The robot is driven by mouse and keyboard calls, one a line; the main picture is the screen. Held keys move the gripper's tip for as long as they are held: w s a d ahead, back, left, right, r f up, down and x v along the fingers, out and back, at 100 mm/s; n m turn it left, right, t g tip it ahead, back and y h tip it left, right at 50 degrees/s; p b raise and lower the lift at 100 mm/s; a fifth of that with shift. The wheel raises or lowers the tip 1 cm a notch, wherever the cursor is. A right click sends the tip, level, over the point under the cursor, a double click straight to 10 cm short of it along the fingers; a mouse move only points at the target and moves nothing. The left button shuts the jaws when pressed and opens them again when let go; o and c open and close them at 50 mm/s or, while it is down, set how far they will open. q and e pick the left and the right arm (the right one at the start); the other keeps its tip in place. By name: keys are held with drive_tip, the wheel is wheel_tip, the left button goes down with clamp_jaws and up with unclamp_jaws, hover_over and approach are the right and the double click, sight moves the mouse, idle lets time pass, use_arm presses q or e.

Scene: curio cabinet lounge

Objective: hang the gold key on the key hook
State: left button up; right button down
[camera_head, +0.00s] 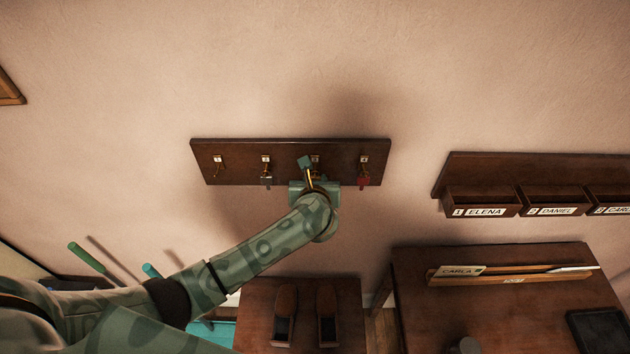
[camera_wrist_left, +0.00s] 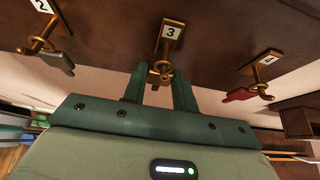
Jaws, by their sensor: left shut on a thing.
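My left gripper (camera_head: 308,172) is at the dark wooden key rack on the wall, in front of the hook numbered 3. In the left wrist view its two green fingers (camera_wrist_left: 163,88) are shut on the gold key (camera_wrist_left: 160,77), mostly hidden between them. The brass number 3 hook (camera_wrist_left: 168,42) is right above the key. The key's ring end overlaps the hook's tip in this view; I cannot tell whether it is around the hook or in front of it. In the head view the gripper and wrist cover most of this hook (camera_head: 316,160). My right gripper is not in view.
The rack (camera_head: 340,148) has a grey key (camera_head: 266,181) on hook 2 and a red key (camera_head: 364,181) on hook 4, close on either side. Hook 1 (camera_head: 218,164) looks bare. Labelled wall boxes (camera_head: 482,202) and a desk (camera_head: 480,320) are to the right.

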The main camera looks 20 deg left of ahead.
use_arm(q)
drive_tip(key=o, duration=1.1)
drive_tip(key=shift+o, duration=0.2)
